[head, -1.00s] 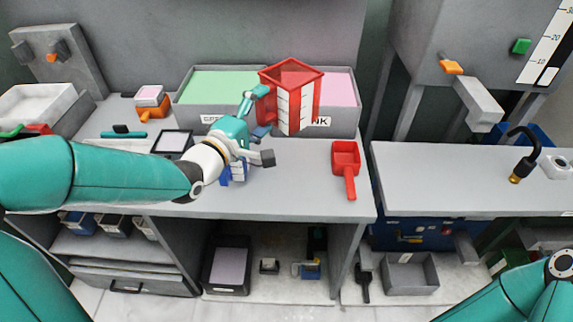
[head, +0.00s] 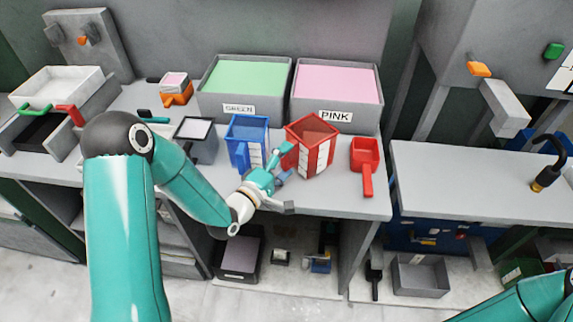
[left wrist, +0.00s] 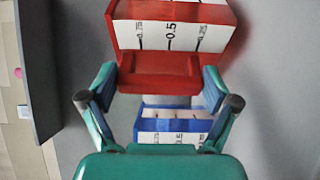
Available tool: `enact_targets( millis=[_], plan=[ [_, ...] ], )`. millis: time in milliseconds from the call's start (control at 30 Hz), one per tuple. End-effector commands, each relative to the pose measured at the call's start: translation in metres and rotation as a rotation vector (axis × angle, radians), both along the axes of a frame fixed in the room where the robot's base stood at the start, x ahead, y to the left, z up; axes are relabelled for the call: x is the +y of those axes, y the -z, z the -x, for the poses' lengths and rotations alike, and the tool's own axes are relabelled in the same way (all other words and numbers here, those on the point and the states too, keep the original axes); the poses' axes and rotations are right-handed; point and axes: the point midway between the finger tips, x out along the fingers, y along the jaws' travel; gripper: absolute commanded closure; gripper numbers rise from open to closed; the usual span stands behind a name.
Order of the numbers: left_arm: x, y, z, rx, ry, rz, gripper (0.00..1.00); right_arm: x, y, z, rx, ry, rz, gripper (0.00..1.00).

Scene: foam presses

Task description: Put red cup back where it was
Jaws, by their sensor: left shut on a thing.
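The red cup (head: 312,145), with white measuring scales on its sides, is upright at the counter in front of the pink bin, right of the blue cup (head: 247,140). Whether its base touches the counter I cannot tell. My left gripper (head: 284,163) is at its near left side, shut on its handle. In the left wrist view the red cup's handle (left wrist: 160,80) is between the fingers (left wrist: 158,88), and the blue cup (left wrist: 173,138) shows behind and below. My right gripper is out of view; only part of that arm shows at bottom right.
The green bin (head: 240,109) and pink bin (head: 335,117) stand behind the cups. A red scoop (head: 366,160) lies close on the right. A dark container with a white top (head: 194,130) is left of the blue cup. The counter (head: 340,200) is clear in front.

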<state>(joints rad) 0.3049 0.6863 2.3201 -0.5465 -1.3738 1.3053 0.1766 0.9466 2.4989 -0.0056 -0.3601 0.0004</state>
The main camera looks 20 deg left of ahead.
Motion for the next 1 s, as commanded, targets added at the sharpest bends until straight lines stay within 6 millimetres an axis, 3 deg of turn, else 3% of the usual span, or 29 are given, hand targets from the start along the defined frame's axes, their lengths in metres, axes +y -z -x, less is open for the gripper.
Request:
enact_targets(
  millis=[133, 533, 567, 633, 1000],
  plan=[
    [0.000, 0.016, 0.000, 0.000, -0.001, 0.001, 0.56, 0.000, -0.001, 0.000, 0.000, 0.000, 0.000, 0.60],
    [0.001, 0.021, 0.000, -0.003, -0.001, 0.001, 0.56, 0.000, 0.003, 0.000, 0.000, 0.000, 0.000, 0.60],
    [0.001, 0.021, 0.000, -0.001, -0.001, 0.000, 0.11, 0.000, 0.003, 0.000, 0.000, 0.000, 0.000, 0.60],
    [0.001, 0.020, 0.000, -0.001, -0.001, 0.000, 0.00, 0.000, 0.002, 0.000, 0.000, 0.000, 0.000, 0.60],
    [0.001, 0.019, 0.001, -0.001, -0.002, 0.000, 0.00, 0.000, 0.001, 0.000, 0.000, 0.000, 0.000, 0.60]
  ],
)
